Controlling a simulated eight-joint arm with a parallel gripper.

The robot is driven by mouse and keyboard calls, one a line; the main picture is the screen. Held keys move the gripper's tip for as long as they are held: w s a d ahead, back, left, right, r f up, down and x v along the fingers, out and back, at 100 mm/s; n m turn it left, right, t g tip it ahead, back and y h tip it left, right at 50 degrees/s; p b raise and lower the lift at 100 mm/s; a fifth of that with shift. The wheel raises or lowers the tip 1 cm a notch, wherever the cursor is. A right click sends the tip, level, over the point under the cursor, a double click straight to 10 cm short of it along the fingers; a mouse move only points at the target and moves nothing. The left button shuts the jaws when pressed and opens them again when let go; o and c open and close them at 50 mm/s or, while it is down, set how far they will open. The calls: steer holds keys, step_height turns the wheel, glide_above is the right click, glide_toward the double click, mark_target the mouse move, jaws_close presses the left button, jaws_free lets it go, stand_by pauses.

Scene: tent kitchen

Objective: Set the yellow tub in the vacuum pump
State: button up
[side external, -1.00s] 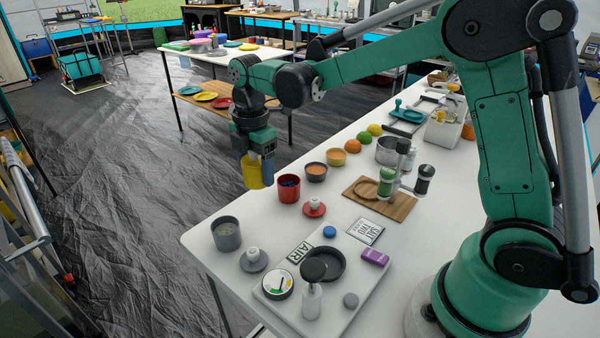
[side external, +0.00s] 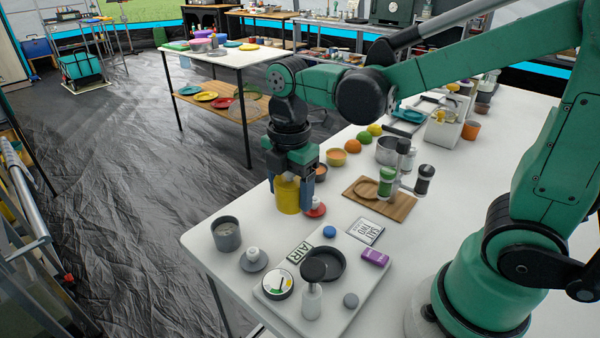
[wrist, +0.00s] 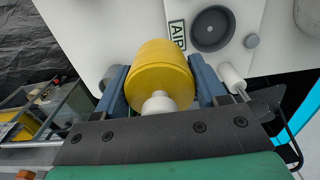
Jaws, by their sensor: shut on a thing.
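My gripper (side external: 292,180) is shut on the yellow tub (side external: 288,196) and points downward over the white table. In the wrist view the tub (wrist: 163,65) sits between the two blue-grey fingers, with a white knob at its near end. I cannot tell how far the tub is above the table. What looks like the vacuum pump is a white base (side external: 349,299) with a round black dish (side external: 329,265), a gauge (side external: 277,284) and an "AIR" label (side external: 299,252). It lies in front of the tub in the side view. The dish (wrist: 212,28) looks empty.
A grey tub (side external: 226,234) and a grey lid with a white knob (side external: 253,260) stand left of the pump. A red lid (side external: 316,208) is close beside the held tub. A wooden board (side external: 395,207) lies behind right.

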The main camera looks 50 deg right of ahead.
steer(key=shift+s+a+f, duration=0.2)
steer(key=shift+s+f, duration=3.5)
steer(key=shift+f, duration=0.1)
steer(key=shift+f, duration=0.15)
steer(key=shift+r, duration=0.65)
steer(key=shift+f, duration=0.8)
steer(key=shift+r, duration=0.1)
steer(key=shift+r, duration=0.7)
steer(key=shift+f, duration=0.75)
